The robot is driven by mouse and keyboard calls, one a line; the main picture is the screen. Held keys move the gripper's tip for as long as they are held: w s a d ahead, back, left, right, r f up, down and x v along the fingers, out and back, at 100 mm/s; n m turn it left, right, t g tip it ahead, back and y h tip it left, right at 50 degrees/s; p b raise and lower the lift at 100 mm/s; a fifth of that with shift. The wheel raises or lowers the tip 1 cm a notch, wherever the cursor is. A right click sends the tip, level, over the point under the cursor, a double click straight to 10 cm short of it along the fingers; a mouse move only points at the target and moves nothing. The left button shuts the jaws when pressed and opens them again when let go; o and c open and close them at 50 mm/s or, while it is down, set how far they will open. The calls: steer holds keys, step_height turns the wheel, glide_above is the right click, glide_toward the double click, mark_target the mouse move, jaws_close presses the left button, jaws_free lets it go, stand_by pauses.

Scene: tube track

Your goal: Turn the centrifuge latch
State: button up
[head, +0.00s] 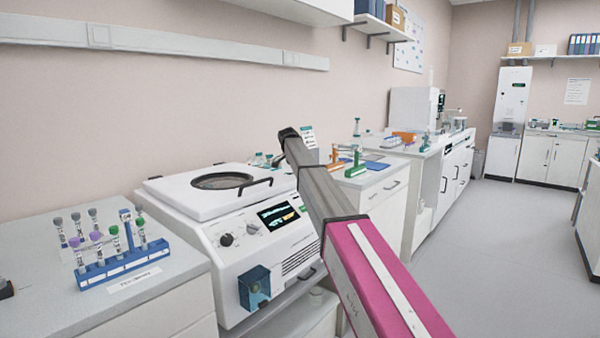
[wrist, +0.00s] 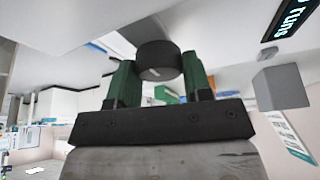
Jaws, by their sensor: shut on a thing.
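The white centrifuge (head: 212,260) stands on the left side in the head view, with its lid (head: 175,194) down and a lit screen (head: 278,215) on its front. In the wrist view my gripper (wrist: 160,75) has its two green fingers on either side of a dark round knob (wrist: 156,57) and is shut on it. A white surface lies close behind the knob, but how the knob is fixed is hidden. I cannot tell for certain that it is the latch. In the head view my arm blocks the right part of the centrifuge front, and my gripper is not visible there.
A blue rack (head: 122,264) with several capped tubes stands left of the centrifuge. A counter (head: 380,178) with bottles and small stands lies beyond my arm. In the wrist view a grey block (wrist: 281,89) and a black display (wrist: 292,22) are at right. The floor (head: 480,260) is clear.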

steer(key=o, duration=0.9)
steer(key=shift+r, duration=0.1)
steer(key=v, duration=1)
steer(key=shift+s+a+r, duration=0.15)
steer(key=shift+r, duration=0.1)
